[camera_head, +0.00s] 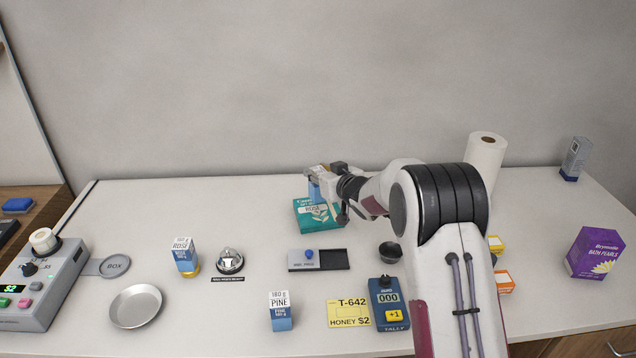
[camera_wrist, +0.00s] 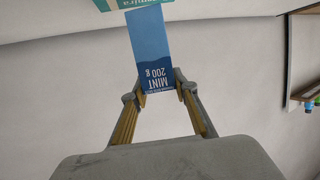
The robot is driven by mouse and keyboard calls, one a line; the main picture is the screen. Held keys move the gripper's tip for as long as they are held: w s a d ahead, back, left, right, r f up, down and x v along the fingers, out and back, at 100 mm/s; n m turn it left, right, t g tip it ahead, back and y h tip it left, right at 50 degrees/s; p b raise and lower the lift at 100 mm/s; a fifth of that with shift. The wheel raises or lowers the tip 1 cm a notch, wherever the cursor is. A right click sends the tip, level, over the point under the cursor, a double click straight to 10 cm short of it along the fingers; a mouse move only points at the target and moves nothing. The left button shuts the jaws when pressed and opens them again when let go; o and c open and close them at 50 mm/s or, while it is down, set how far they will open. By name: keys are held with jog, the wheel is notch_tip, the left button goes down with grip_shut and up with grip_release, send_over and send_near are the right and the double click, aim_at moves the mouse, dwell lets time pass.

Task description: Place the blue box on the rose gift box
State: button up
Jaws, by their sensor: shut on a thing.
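My gripper (camera_wrist: 160,88) is shut on a blue box (camera_wrist: 150,40) printed "MINT 200 g". In the head view the blue box (camera_head: 314,189) shows in part, at the teal gift box, with my gripper (camera_head: 325,175) over its top. The rose gift box (camera_head: 305,222) is teal, carries a "ROSE" label, and lies on the counter near the wall. A strip of it also shows at the top of the wrist view (camera_wrist: 101,4), beyond the blue box. I cannot tell whether the blue box touches the gift box.
A sliding "MINT/PINE" style marker (camera_head: 318,260) and a tally counter (camera_head: 389,303) lie in front. A Rose box (camera_head: 185,257), a Pine box (camera_head: 280,312) and a bell (camera_head: 230,261) stand left. A paper roll (camera_head: 485,165) and purple box (camera_head: 594,254) stand right.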

jog(key=shift+f, duration=1.75)
jog(key=shift+f, duration=0.1)
jog(key=o, duration=1.2)
jog(key=shift+f, duration=0.1)
jog(key=shift+o, duration=0.2)
jog(key=shift+s+r, duration=0.1)
jog(key=shift+r, duration=0.1)
jog(key=v, duration=1.2)
